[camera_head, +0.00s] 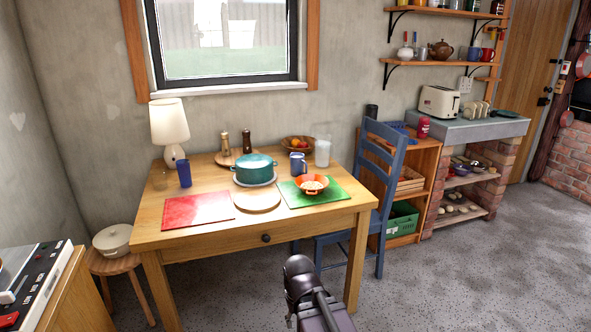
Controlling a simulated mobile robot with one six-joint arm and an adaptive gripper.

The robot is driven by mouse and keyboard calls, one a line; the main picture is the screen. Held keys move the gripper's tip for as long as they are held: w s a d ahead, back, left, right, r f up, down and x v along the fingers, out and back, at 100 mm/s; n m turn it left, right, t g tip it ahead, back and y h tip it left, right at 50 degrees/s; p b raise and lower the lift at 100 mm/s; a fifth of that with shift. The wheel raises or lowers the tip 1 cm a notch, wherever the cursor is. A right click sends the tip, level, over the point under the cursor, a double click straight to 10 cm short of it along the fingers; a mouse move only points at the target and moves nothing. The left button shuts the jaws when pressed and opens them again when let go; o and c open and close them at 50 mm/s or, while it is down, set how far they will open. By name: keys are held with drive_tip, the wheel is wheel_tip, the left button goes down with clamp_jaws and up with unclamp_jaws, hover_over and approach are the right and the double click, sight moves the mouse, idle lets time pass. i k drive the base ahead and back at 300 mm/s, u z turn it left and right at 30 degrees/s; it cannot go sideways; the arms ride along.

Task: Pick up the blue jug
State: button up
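A blue jug-like vessel with a handle (298,163) stands upright on the wooden table (165,238), towards the back right. It is behind the orange-red bowl (311,184) and left of a clear glass container (322,151). A plain blue tumbler (184,174) stands at the table's left. My dark arm (301,277) shows at the bottom centre, in front of the table and well apart from the blue vessel. I cannot make out the gripper's fingers or whether they hold anything.
A teal pot (254,171), a round board (256,200), red (197,210) and green (330,193) mats and a white lamp (169,128) are on the table. A blue chair (382,165) stands at its right. Grey floor (440,280) is open at the front right.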

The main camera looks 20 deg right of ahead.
sight(297, 159)
drive_tip(key=z, duration=0.05)
drive_tip(key=i, duration=1)
drive_tip(key=u, duration=0.05)
